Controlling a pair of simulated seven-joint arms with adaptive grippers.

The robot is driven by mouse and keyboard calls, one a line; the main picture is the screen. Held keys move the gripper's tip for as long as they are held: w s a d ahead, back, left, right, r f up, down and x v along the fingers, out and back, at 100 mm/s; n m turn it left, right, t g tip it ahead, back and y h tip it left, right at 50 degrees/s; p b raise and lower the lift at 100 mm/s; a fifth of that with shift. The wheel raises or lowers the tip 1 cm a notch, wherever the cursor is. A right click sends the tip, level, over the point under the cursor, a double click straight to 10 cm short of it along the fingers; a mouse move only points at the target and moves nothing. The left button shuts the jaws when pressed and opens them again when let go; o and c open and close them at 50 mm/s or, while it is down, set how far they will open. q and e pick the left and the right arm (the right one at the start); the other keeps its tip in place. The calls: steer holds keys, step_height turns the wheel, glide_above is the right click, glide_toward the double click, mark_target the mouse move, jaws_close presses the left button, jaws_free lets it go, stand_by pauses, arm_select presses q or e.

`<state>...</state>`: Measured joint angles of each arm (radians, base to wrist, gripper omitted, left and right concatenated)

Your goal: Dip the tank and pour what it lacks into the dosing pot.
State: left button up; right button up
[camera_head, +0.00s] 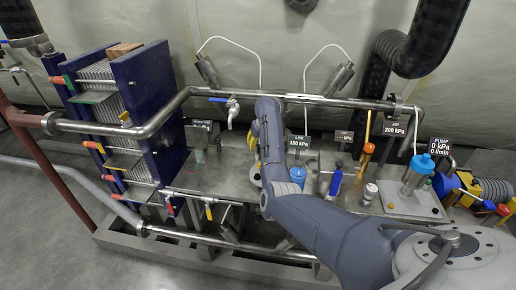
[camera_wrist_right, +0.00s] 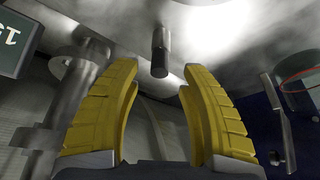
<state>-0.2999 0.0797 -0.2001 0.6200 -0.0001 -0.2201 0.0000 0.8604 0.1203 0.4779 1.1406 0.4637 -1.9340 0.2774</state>
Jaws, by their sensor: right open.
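My right gripper (camera_head: 254,138) is over the middle of the bench, mostly hidden behind its own arm in the head view. In the right wrist view, its yellow fingers (camera_wrist_right: 160,76) are open and apart. A short dark rod (camera_wrist_right: 160,52) shows between and beyond the fingertips, below a shiny metal surface; I cannot tell what it is. No object is held. I cannot tell which vessel is the tank or the dosing pot. A steel vessel with a blue top (camera_head: 419,172) stands at the right. My left gripper is not in view.
A plate stack with dark blue end plates (camera_head: 151,110) stands at the left. A steel pipe (camera_head: 330,101) crosses above the bench. A dark sign (camera_head: 299,141) reads 150 kPa.

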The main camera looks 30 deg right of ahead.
mark_target(258, 146)
steer(key=shift+x, duration=1.7)
steer(key=shift+c, duration=0.3)
jaws_close()
